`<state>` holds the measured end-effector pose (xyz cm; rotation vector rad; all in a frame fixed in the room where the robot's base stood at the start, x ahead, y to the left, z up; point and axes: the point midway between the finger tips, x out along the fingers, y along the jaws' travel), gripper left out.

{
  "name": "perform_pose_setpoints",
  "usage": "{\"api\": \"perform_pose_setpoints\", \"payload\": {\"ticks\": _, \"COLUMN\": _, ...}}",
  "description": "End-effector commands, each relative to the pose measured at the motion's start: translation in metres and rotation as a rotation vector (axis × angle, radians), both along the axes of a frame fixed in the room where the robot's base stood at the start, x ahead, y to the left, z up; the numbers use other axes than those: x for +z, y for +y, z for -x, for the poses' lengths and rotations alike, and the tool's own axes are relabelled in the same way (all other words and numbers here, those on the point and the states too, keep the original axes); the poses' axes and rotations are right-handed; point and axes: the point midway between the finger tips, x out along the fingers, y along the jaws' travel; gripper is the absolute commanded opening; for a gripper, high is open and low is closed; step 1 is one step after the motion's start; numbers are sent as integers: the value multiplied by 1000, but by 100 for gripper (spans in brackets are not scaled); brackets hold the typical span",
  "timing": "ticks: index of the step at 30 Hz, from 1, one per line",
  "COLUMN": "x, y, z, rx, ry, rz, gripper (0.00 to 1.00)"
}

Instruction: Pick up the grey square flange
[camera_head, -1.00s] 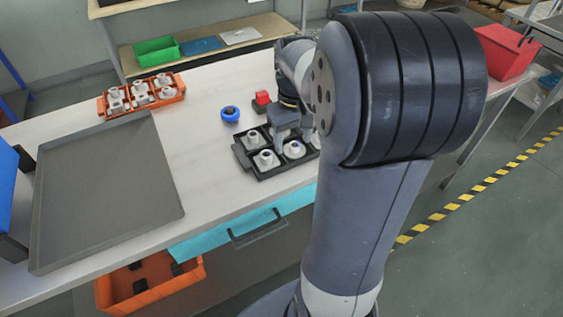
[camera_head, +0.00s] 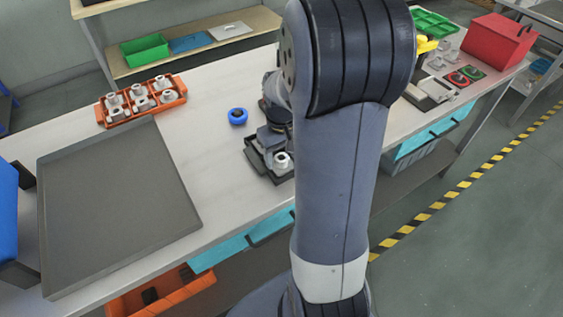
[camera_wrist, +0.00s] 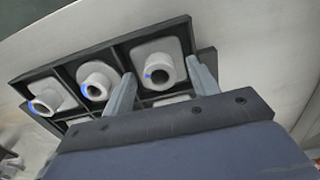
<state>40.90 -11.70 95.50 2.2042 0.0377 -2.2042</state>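A black compartment tray (camera_head: 256,166) stands near the table's front edge; the wrist view also shows the tray (camera_wrist: 112,42). In the wrist view, a light grey flange with a square base and a short tube (camera_wrist: 157,65) sits in the right compartment of the far row. My gripper (camera_wrist: 160,68) is open, with one finger on each side of this flange in the picture. I cannot tell whether the fingers touch it. In the head view my arm hides much of the tray and gripper.
Two more flanges, one in the middle (camera_wrist: 96,82) and one at the left (camera_wrist: 46,100), share that row. Others lie partly hidden nearer my gripper. A blue ring (camera_head: 238,117), an orange bin of flanges (camera_head: 143,101) and a large grey tray (camera_head: 120,205) are to the left.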

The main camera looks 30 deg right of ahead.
Motion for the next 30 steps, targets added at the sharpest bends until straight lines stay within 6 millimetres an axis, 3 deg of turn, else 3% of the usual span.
{"api": "perform_pose_setpoints", "payload": {"ticks": 18, "x": 0, "y": 0, "z": 0, "rx": 0, "ry": -1, "rz": 0, "gripper": 7}}
{"api": "perform_pose_setpoints", "payload": {"ticks": 26, "x": 4, "y": 0, "z": -1, "rx": 0, "ry": -2, "rz": 1, "gripper": 7}}
{"api": "perform_pose_setpoints", "payload": {"ticks": 30, "x": 24, "y": 0, "z": -1, "rx": 0, "ry": -6, "rz": 2, "gripper": 7}}
